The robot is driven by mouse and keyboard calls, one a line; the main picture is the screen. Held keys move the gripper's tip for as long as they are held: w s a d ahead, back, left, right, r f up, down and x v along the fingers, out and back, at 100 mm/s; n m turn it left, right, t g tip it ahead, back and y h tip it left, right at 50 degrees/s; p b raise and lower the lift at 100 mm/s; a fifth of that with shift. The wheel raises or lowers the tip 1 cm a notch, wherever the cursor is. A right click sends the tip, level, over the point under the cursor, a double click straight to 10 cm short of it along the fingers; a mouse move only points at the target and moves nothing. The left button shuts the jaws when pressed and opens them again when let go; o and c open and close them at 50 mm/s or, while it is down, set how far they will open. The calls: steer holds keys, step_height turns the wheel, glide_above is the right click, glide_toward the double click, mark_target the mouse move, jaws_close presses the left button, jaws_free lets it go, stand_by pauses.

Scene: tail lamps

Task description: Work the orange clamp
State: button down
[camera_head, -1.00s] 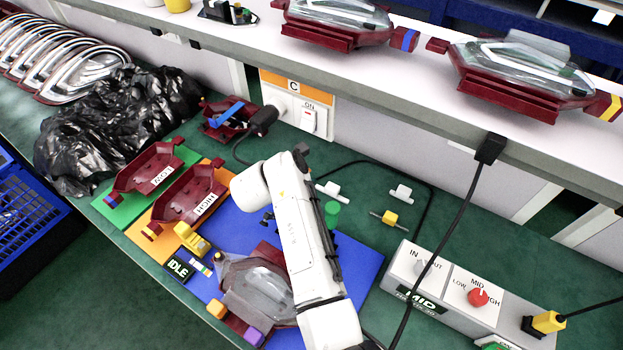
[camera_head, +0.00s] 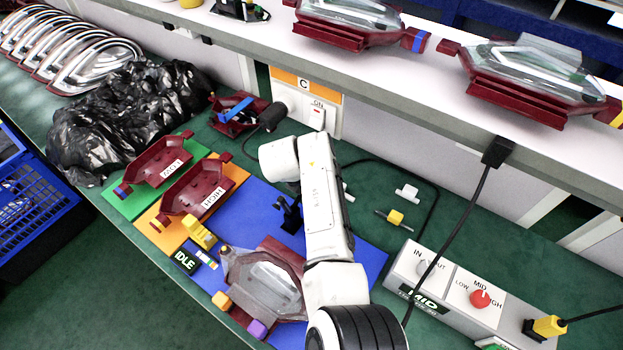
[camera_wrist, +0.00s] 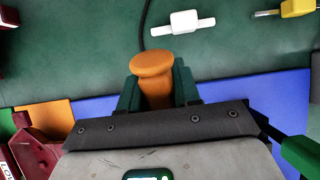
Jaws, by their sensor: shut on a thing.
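In the wrist view, an orange knob-like handle (camera_wrist: 153,68), which I take as the orange clamp's, stands between the dark green fingers of my gripper (camera_wrist: 157,92). The fingers touch its sides. The clamp's lower part is hidden by the gripper's grey body. In the head view, a dark part of my gripper (camera_head: 290,213) shows over the blue mat (camera_head: 252,203), left of my white forearm; the orange handle cannot be made out there.
Dark red holders labelled HIGH (camera_head: 195,190) and LOW (camera_head: 155,163) lie at left. A yellow clamp (camera_head: 199,234) stands beside the IDLE sign (camera_head: 186,262). A grey control box (camera_head: 450,300) stands at right. A shelf with lamps (camera_head: 520,80) overhangs the back. Black cables cross the right side.

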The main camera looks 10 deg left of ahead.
steer(key=c, duration=0.9)
jaws_free()
steer(key=shift+f, duration=0.1)
steer(key=p+v, duration=0.1)
steer(key=v, duration=0.9)
steer(key=shift+s+a+r, duration=0.1)
steer(key=shift+s+r, duration=0.1)
steer(key=shift+r, duration=0.1)
